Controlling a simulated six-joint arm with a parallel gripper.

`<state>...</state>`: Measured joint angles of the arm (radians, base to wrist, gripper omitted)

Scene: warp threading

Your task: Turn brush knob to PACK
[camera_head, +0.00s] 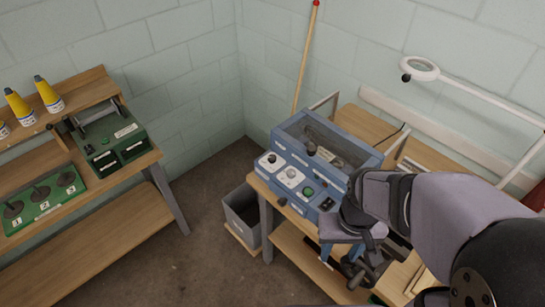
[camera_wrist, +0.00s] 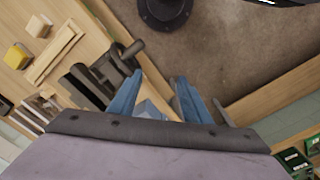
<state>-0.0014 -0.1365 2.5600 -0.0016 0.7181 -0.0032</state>
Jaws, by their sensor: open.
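The blue machine (camera_head: 318,145) stands on the wooden bench in the head view, with a clear lid on top. Its sloped front panel carries a dark knob (camera_head: 272,158), a white dial with a knob (camera_head: 291,174), a green button (camera_head: 307,191) and a black switch (camera_head: 326,203). The panel lettering is too small to read, so I cannot tell which knob is the brush knob or its setting. My gripper (camera_wrist: 158,79) shows blue fingers spread apart and empty in the wrist view. My arm bends down at the machine's right front, and the gripper is apart from the knobs.
A dark clamp-like fixture (camera_wrist: 105,72) sits close beside my gripper in the wrist view. A grey bin (camera_head: 243,212) stands on the floor left of the bench. A magnifier lamp (camera_head: 421,69) reaches over the back right. The left bench holds a green device (camera_head: 108,137).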

